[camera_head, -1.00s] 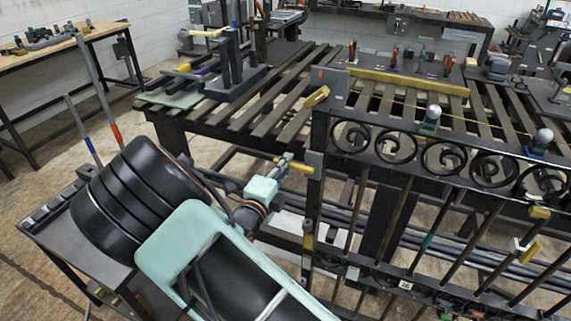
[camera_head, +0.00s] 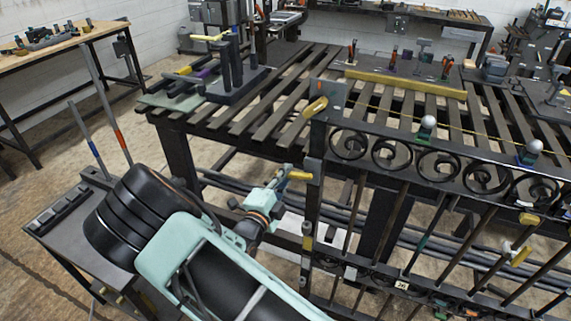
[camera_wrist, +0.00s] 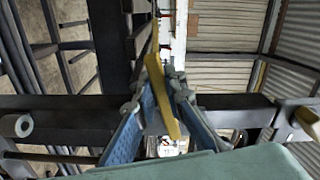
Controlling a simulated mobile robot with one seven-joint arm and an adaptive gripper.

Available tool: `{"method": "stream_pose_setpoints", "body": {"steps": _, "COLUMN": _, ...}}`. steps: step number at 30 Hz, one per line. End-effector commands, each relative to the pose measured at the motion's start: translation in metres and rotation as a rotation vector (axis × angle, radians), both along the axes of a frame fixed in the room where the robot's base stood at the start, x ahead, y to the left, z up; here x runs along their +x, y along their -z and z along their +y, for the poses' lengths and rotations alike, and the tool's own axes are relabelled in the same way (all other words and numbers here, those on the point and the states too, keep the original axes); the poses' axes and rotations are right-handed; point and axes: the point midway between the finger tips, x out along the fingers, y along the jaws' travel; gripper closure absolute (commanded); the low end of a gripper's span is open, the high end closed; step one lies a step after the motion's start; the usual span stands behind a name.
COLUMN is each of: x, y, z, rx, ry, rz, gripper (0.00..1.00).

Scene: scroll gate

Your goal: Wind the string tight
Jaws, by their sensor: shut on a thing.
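A thin yellow string (camera_head: 470,129) runs along the top of the black scrollwork gate (camera_head: 400,150), past round-topped pieces. A yellow handle (camera_head: 300,175) sits at the gate's left post, and it also shows upright in the middle of the wrist view (camera_wrist: 160,95). My gripper (camera_head: 286,178) is shut on this handle from the left; its blue fingers (camera_wrist: 163,92) lie on either side of it. A second yellow handle (camera_head: 316,106) is at the top left corner of the gate, apart from my gripper. How the held handle joins the string is hidden.
A slatted table (camera_head: 265,100) stands behind the gate with a dark upright fixture (camera_head: 232,75) and a yellow bar (camera_head: 405,83). A small cart (camera_head: 60,220) is at the left. Dark pipes run low behind the gate. Bare floor lies at the left.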

Motion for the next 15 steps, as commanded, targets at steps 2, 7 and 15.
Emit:
{"method": "stream_pose_setpoints", "body": {"steps": 2, "x": -0.001, "y": 0.001, "z": -0.002, "rx": -0.066, "ry": 0.0, "rz": 0.026, "gripper": 1.0}}
{"method": "stream_pose_setpoints", "body": {"steps": 7, "x": -0.002, "y": 0.012, "z": -0.005, "rx": -0.202, "ry": 0.0, "rz": 0.076, "gripper": 1.0}}
{"method": "stream_pose_setpoints", "body": {"steps": 15, "x": -0.005, "y": 0.025, "z": -0.012, "rx": -0.38, "ry": 0.0, "rz": 0.14, "gripper": 1.0}}
